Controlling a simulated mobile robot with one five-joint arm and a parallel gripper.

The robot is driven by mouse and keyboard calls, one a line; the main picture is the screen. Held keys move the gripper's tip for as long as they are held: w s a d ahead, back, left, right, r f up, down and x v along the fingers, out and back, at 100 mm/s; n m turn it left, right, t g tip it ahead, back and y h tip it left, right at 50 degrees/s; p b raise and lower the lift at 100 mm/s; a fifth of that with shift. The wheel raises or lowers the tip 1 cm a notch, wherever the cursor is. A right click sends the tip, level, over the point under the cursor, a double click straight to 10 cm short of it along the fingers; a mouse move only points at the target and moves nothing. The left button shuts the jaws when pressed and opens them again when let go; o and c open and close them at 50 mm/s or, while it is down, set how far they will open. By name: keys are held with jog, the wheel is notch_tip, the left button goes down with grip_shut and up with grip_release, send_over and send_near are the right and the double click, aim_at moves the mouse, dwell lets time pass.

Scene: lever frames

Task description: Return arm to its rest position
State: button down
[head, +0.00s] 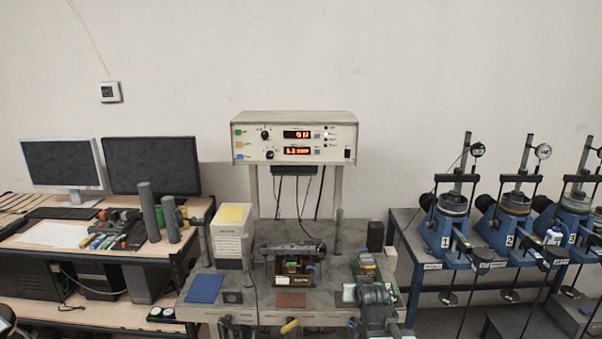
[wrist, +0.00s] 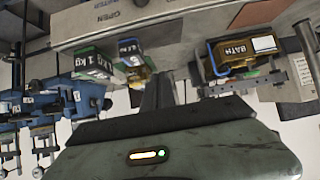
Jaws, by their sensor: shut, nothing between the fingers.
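My gripper shows in the wrist view (wrist: 165,92), with narrow dark fingers close together above its grey-green housing. The fingers are shut with nothing visible between them. Beyond them are a green 1 kg block (wrist: 92,65) on the left and a box marked BATH (wrist: 238,55) on the right, both apart from the fingers. In the head view a dark grey jointed part, which looks like my arm (head: 376,308), stands at the front right of the middle bench. Its fingertips cannot be made out there.
The middle bench (head: 255,300) carries a display unit (head: 295,138) on posts, a blue pad (head: 205,288) and a brown pad (head: 291,300). Blue lever frames (head: 447,238) stand on the right table. Monitors (head: 150,165) stand on the left desk. Handles (head: 290,326) show at the bench front.

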jog(key=s+f+g+b, duration=0.6)
jog(key=s+f+g, duration=0.5)
jog(key=s+f, duration=0.7)
jog(key=shift+s+a+f, duration=0.15)
jog(key=shift+s+f, duration=0.1)
jog(key=shift+s, duration=0.7)
